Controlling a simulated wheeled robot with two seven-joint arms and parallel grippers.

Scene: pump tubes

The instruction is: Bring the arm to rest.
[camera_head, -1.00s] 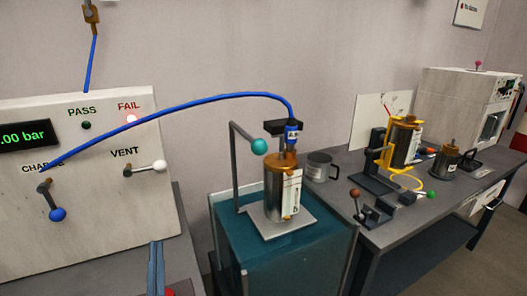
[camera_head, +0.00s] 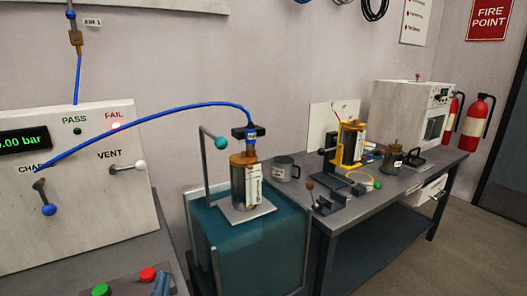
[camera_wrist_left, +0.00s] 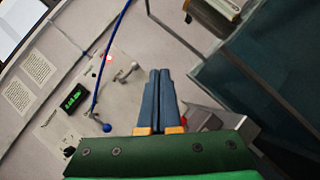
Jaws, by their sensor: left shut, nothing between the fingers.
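My left gripper (camera_head: 162,283) shows only as its blue-grey fingertips at the bottom edge of the head view, above the bench by the red button. In the left wrist view its two fingers (camera_wrist_left: 158,85) lie together, shut and empty. The rest of the left arm is out of the head view. My right gripper shows in neither view.
A test panel (camera_head: 80,220) with a blue-knob lever (camera_head: 48,209) and a white-knob lever (camera_head: 139,165) stands at left. A blue hose (camera_head: 150,108) arches to a metal cylinder (camera_head: 240,185) on a teal stand (camera_head: 235,250). A cluttered bench (camera_head: 350,205) is at right.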

